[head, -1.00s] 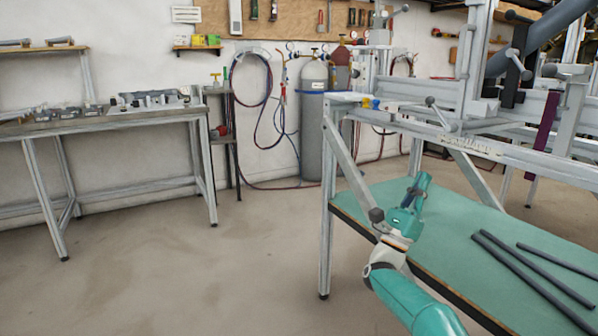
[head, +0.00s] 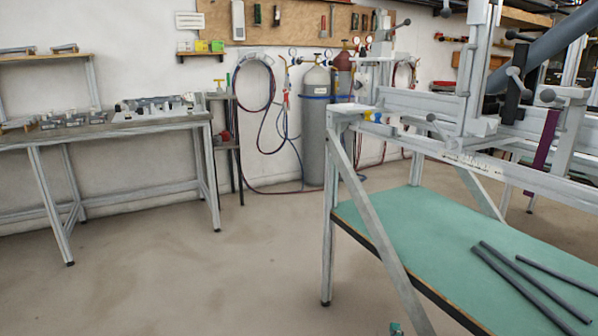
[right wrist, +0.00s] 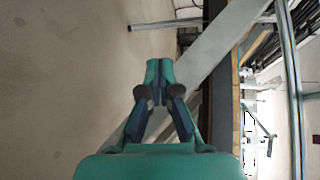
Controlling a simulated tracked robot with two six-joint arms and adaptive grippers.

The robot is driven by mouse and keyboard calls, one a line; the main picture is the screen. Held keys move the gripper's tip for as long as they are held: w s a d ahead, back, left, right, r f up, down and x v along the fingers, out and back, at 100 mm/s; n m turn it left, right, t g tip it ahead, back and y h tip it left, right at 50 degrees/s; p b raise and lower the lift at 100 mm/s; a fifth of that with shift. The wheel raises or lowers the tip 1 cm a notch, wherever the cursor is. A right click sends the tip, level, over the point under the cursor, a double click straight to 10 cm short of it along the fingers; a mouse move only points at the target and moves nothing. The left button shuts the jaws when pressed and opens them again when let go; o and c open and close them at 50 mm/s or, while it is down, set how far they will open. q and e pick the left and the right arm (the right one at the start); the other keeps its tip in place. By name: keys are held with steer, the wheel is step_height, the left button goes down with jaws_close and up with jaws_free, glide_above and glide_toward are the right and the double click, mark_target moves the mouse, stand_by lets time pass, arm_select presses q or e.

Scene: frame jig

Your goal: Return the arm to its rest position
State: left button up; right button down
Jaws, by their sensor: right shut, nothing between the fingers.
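My right gripper shows in the right wrist view (right wrist: 159,75), teal with dark pads. Its fingers are shut together with nothing between them. In the head view only a small teal tip of it (head: 396,329) shows at the bottom edge, beside the lower part of the frame jig's slanted leg. The rest of my right arm is out of that view. My left gripper is not in view.
The grey frame jig (head: 333,215) stands at the right, with a green lower shelf (head: 420,228) bearing dark bars (head: 535,283). A workbench (head: 80,133) stands at the left. The floor between is clear.

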steer(key=s+a+f+n+g+y, duration=0.3)
steer(key=s+a+f+n+g, duration=0.15)
steer(key=s+f, duration=0.5)
steer(key=s+a+f+n+g+y, duration=0.1)
steer(key=s+a+f+n+g, duration=0.3)
steer(key=s, duration=0.6)
steer(key=s+a+f+n+g+y, duration=0.1)
steer(key=s+a+n+g, duration=0.3)
steer(key=s, duration=0.6)
steer(key=s+a+f+n+g+y, duration=0.1)
steer(key=s+f+n+g, duration=0.1)
steer(key=s+n, duration=0.55)
step_height(320, 180, up, 38)
steer(key=s+m+p, duration=0.1)
steer(key=s+p, duration=0.1)
steer(key=p, duration=3.6)
steer(key=shift+d, duration=0.2)
